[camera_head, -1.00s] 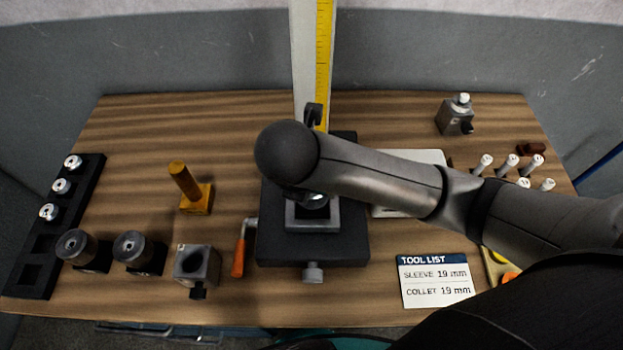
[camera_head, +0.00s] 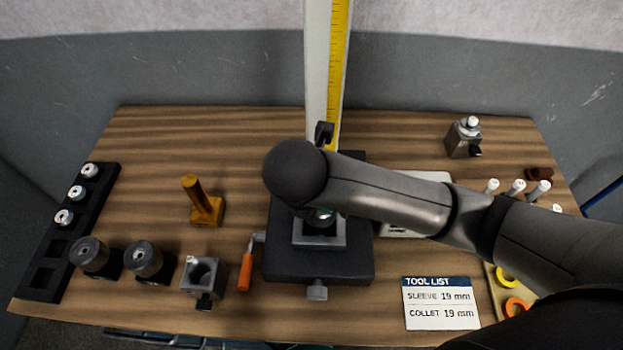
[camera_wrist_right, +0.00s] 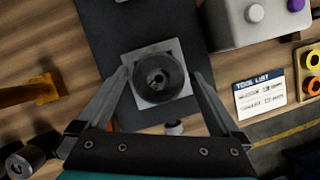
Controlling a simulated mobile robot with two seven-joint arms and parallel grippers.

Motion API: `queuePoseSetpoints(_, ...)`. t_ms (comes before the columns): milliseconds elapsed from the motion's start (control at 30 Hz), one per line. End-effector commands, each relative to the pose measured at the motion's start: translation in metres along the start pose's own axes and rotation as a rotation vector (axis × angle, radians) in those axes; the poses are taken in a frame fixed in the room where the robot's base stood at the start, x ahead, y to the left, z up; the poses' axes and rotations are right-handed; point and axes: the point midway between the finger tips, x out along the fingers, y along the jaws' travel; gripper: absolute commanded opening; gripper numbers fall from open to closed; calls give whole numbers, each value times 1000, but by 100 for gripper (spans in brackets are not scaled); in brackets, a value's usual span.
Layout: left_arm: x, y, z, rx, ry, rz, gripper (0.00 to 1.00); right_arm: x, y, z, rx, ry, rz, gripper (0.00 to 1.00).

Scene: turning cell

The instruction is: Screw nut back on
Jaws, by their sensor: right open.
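A dark round nut (camera_wrist_right: 160,78) with a hole in its middle sits over a light square block (camera_wrist_right: 142,97) on the black fixture base, in the right wrist view. My right gripper (camera_wrist_right: 161,74) is open, with one finger on either side of the nut. Gaps show between fingers and nut; I cannot tell their height relative to it. In the head view my right arm reaches over the black fixture base (camera_head: 290,262) and hides the gripper and most of the nut. My left gripper is in no view.
An orange-handled tool (camera_head: 246,268) lies left of the fixture. A wooden post (camera_head: 203,205), collet holders (camera_head: 208,280) and a black rack (camera_head: 50,270) stand further left. A tool list card (camera_head: 441,303) lies at the front right. A ruled column (camera_head: 330,80) rises behind.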

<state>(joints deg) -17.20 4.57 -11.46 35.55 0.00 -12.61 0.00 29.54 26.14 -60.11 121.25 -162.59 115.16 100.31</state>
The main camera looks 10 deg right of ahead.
Motion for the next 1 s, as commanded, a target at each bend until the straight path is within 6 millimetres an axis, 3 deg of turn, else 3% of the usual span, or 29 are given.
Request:
queuePoseSetpoints(100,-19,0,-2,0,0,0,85,-19,0,3,-1,-3,1,100)
queuePoseSetpoints(733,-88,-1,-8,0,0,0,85,-93,0,4,0,-4,0,100)
queuePoseSetpoints(1000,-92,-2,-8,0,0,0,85,-117,2,3,2,-7,4,100)
